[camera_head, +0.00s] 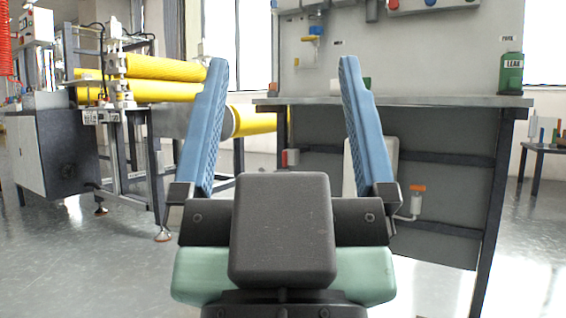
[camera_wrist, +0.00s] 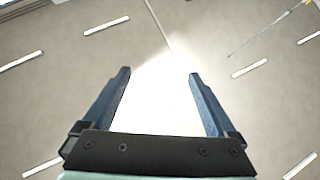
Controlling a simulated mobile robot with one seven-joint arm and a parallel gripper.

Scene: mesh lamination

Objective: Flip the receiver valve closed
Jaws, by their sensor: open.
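My gripper (camera_head: 282,62) is open and empty, its two blue fingers pointing up in front of the body camera. In the wrist view my gripper (camera_wrist: 158,73) faces the ceiling, with nothing between the fingers. A small valve with an orange handle (camera_head: 416,188) sits on a pale pipe under the bench, right of my right finger and apart from it. A whitish tank-like body (camera_head: 378,160) beside it is partly hidden by that finger. No label shows on this valve, so I cannot tell for sure that it is the receiver valve.
The grey bench (camera_head: 455,101) has an upright panel with a yellow-handled fitting (camera_head: 315,32) and red buttons. A green bottle marked LEAK (camera_head: 511,74) stands at its right end. A machine with yellow rollers (camera_head: 160,68) stands left. The floor (camera_head: 110,260) at left is clear.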

